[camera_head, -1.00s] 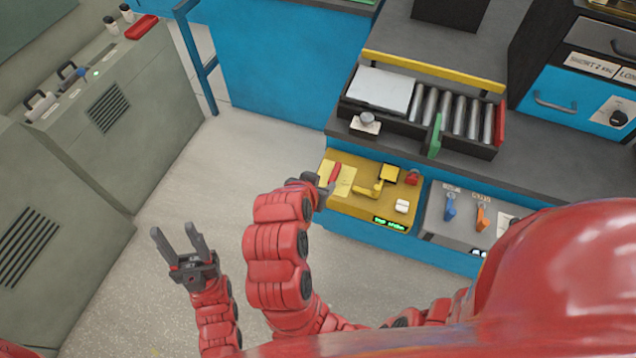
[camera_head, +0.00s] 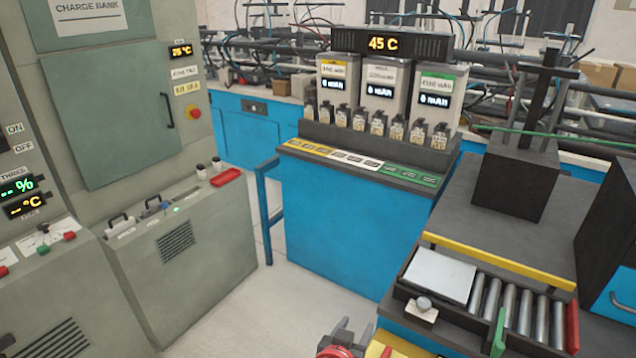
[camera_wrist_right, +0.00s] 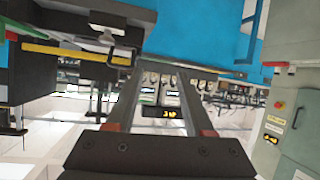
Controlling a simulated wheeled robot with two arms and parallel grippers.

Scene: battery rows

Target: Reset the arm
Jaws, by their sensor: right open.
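My right gripper (camera_head: 355,328) shows only in part at the bottom edge of the head view, in front of the blue bench. In the right wrist view my right gripper (camera_wrist_right: 158,85) has its two dark fingers spread, with nothing held between them. Most of my right arm is below the head view's frame. My left arm and gripper are out of view.
A battery stand (camera_head: 350,220) with several small batteries and a "45 C" display stands ahead. The grey charge bank (camera_head: 115,110) is at left. A roller tray (camera_head: 445,310) lies right of my gripper. Some pale floor (camera_head: 250,315) is clear.

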